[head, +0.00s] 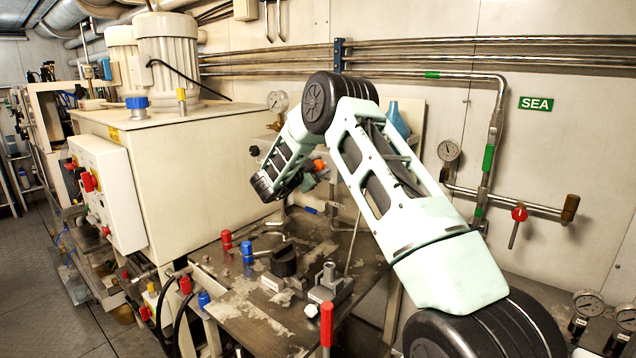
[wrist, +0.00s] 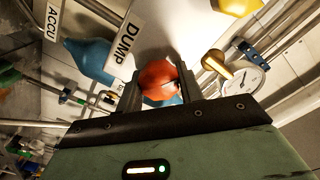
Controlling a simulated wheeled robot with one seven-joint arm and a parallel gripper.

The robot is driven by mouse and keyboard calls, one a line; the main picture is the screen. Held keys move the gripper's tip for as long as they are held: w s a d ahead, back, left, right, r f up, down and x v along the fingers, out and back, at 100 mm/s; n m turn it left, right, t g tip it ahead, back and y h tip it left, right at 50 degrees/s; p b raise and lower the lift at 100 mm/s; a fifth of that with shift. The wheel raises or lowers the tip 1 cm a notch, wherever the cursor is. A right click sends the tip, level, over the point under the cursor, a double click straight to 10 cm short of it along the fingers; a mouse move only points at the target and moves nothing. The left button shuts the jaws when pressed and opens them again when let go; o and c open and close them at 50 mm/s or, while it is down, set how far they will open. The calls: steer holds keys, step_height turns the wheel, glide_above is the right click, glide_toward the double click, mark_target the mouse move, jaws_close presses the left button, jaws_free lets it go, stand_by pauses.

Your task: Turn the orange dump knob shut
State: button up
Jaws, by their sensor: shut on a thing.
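The orange dump knob (wrist: 158,76) is in the middle of the wrist view, just below the DUMP label (wrist: 125,42). My gripper (wrist: 157,92) has one dark finger on each side of the knob and is shut on it. The lower part of the knob is partly hidden by my gripper. In the head view a small piece of the orange knob (head: 319,165) shows beside the end of my arm. The fingers are hidden there. I cannot tell the knob's turn angle.
In the wrist view a blue knob (wrist: 85,58) is left of the orange one, near the ACCU label (wrist: 52,18). A brass fitting (wrist: 216,64) and a gauge (wrist: 246,76) are close on the right. A metal bench (head: 240,308) with several fittings stands below my arm.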

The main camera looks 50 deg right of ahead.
steer(key=m+b, duration=0.2)
steer(key=b, duration=0.1)
steer(key=f+m+b, duration=0.1)
steer(key=b, duration=0.2)
steer(key=shift+m+b, duration=0.35)
steer(key=shift+m, duration=0.05)
steer(key=m+b, duration=0.3)
steer(key=b, duration=0.3)
steer(key=shift+f+m, duration=0.1)
steer(key=shift+m, duration=0.2)
steer(key=m+b, duration=0.3)
steer(key=b, duration=0.2)
steer(key=shift+s+b, duration=0.1)
steer(key=shift+b, duration=0.25)
steer(key=m+b, duration=0.2)
steer(key=shift+r+b, duration=0.25)
steer(key=shift+b, duration=0.05)
steer(key=shift+r, duration=0.1)
steer(key=o, duration=1)
steer(key=shift+a, duration=0.1)
